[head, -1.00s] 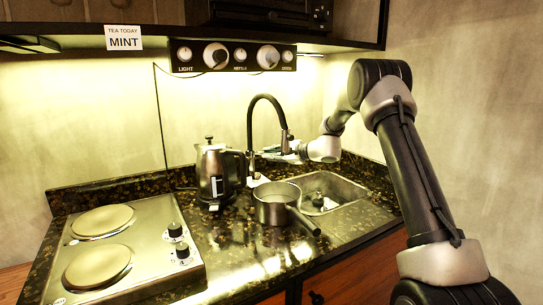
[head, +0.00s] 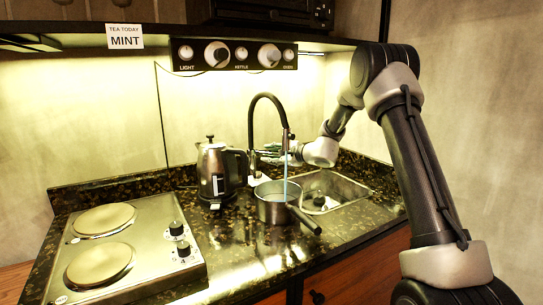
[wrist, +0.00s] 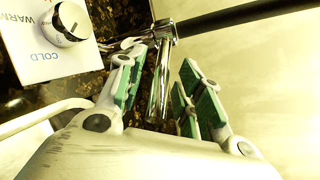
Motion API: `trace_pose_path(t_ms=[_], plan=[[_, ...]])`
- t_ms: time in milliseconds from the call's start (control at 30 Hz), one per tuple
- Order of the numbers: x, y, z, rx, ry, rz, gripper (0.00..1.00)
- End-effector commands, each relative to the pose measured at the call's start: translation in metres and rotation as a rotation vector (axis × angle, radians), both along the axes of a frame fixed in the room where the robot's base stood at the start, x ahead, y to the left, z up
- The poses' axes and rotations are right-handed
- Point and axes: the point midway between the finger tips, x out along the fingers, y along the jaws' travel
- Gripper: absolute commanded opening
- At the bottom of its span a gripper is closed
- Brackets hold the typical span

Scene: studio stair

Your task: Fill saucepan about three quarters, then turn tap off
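The saucepan (head: 270,214), a grey metal pot with a dark-ended handle pointing to the lower right, stands upright at the left edge of the sink. The black tap (head: 251,118) arches above it, and a thin bluish water stream (head: 285,184) falls from its spout into the pan. The water level is too small to read.
A kettle (head: 212,172) stands close to the left of the tap. The sink basin (head: 345,190) is to the right of the pan. A two-plate hob (head: 150,255) is at left. A knob panel marked cold and warm (wrist: 45,45) shows in the wrist view.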

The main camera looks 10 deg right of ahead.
Motion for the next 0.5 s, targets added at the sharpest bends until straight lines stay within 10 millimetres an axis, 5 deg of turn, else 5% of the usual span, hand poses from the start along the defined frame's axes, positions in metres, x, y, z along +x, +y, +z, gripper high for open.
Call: trace_pose_path(t_ms=[300,500], plan=[[-0.004,-0.004,0.002,0.000,0.000,-0.001,0.36],[-0.032,-0.026,0.003,0.000,0.001,-0.003,0.36]])
